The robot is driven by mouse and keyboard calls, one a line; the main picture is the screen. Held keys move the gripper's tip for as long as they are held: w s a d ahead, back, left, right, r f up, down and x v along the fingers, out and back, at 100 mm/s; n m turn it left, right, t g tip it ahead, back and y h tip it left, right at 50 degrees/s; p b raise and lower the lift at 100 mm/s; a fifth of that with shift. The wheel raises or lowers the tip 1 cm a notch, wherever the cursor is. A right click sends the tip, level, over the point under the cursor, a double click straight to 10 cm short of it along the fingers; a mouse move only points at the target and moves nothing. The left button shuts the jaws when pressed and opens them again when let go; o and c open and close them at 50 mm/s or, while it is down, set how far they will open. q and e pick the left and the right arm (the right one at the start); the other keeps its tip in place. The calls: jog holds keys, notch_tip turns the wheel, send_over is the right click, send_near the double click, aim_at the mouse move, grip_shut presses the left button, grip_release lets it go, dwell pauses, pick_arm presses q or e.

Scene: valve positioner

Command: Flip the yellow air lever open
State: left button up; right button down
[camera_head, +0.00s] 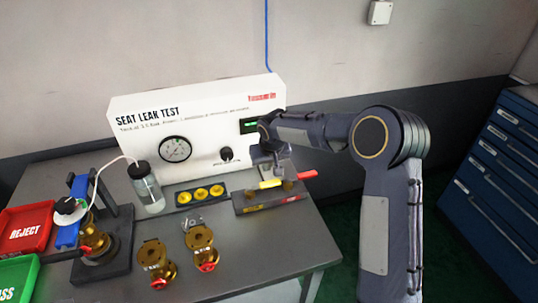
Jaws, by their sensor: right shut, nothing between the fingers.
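The yellow air lever (269,184) sits on a dark block (262,207) at the front right of the test panel, near the table's right side. It looks like a short bar lying roughly level. My right gripper (284,173) is shut and empty, pointing down just above and behind the block, close to the yellow lever. I cannot tell whether it touches the lever. The forearm and wrist hide part of the panel behind. My left gripper is not in view.
A red lever (307,174) is right beside the yellow one. The white seat leak test panel (140,135) with a gauge (175,149) stands behind. Brass valves (201,243), a bottle (147,188), a clamp fixture (105,250) and a red reject tray (24,231) lie left.

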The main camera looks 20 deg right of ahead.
aim_at(263, 185)
jog(key=s, duration=0.3)
jog(key=shift+s+d+r, duration=0.1)
jog(key=shift+s+r, duration=0.05)
jog(key=shift+s, duration=0.35)
